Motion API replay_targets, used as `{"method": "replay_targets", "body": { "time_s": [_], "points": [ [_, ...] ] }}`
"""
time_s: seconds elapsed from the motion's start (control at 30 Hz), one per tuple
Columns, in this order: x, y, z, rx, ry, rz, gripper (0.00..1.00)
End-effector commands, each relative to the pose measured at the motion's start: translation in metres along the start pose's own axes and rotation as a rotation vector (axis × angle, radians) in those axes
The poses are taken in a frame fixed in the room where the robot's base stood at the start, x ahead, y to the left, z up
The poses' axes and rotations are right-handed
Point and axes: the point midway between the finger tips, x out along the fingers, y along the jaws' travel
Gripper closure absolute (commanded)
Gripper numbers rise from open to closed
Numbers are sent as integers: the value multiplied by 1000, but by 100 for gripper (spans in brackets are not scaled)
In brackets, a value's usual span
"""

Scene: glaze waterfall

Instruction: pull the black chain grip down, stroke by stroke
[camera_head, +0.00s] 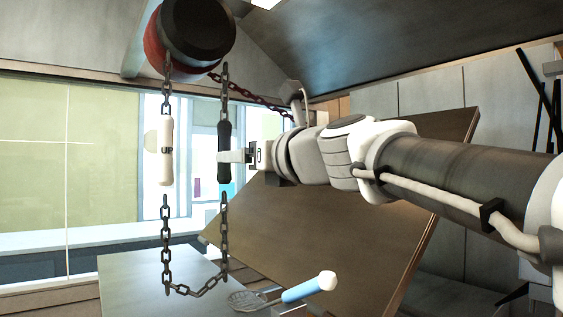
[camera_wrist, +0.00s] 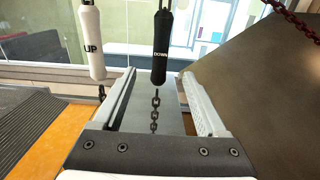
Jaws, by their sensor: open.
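The black chain grip (camera_head: 224,138) hangs upright on a dark chain below a round drum. In the wrist view the black grip (camera_wrist: 161,45) reads "DOWN". A white grip (camera_head: 166,165) hangs to its left, and in the wrist view the white grip (camera_wrist: 91,45) reads "UP". My gripper (camera_head: 228,156) is at the black grip's lower half, coming from the right. In the wrist view my open gripper (camera_wrist: 160,80) has a finger on either side of the black grip's lower end. I cannot tell how deep the grip sits between the fingers. The chain loop (camera_head: 194,293) hangs below.
The drum (camera_head: 200,30) is overhead, with a red chain (camera_head: 255,98) running right. A large tilted brown panel (camera_head: 330,215) stands behind my arm. A skimmer with a blue handle (camera_head: 302,290) is beside the loop's bottom, over a grey tabletop (camera_head: 130,280).

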Motion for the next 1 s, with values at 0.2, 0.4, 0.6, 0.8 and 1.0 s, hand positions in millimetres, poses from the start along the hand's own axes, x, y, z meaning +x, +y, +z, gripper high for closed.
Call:
{"method": "replay_targets", "body": {
  "time_s": [0.2,0.4,0.6,0.8,1.0],
  "points": [
    [32,0,11,1,4,3,25],
    [69,0,14,0,2,1,25],
    [86,0,12,0,1,1,25],
    [88,0,12,-1,0,0,25],
    [87,0,12,-1,0,0,41]
  ]
}}
